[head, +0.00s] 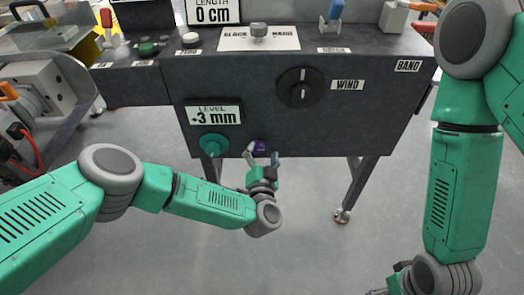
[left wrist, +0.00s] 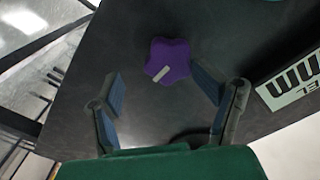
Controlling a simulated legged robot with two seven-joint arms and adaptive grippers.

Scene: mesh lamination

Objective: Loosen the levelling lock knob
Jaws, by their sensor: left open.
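In the left wrist view the purple knob (left wrist: 167,58) has a pale pointer mark and lies just beyond the fingers. My left gripper (head: 262,158) is open and empty, its fingers spread to either side in front of the knob; I see no contact. In the left wrist view my left gripper (left wrist: 170,90) shows both fingers apart. My right gripper is mostly cut off at the bottom edge.
A large black wind knob (head: 301,88) is above right on the panel. The console top carries a grey knob (head: 258,31), a red switch (head: 106,24) and a blue switch (head: 334,14). A leg (head: 357,188) stands below right. The floor (head: 310,235) is clear.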

